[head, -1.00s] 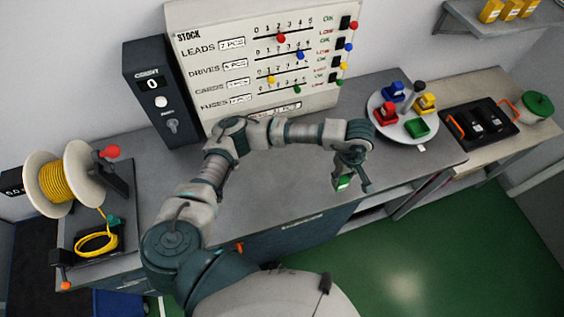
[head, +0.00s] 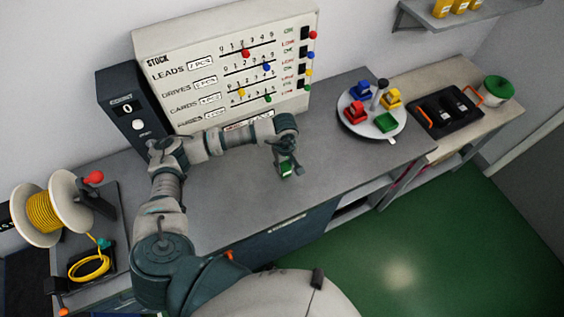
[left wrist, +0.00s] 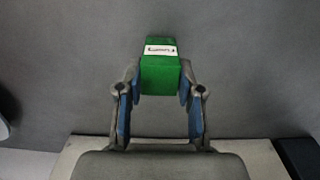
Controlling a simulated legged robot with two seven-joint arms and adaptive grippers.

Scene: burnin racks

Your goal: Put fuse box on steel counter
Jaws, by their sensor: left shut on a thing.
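The fuse box is a small green box (left wrist: 160,75) with a white label, in the left wrist view. My left gripper (left wrist: 159,88) is shut on it, with one blue-padded finger on each side. In the head view the green box (head: 286,169) hangs below the left gripper (head: 288,165), over the front part of the grey steel counter (head: 228,195). I cannot tell whether the box touches the counter. My right gripper is not in view.
A white round tray (head: 352,127) with coloured blocks stands right on the counter. A stock board (head: 215,55) and a dark credit box (head: 122,100) stand behind. A yellow cable reel (head: 45,210) is at left. The counter around the gripper is clear.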

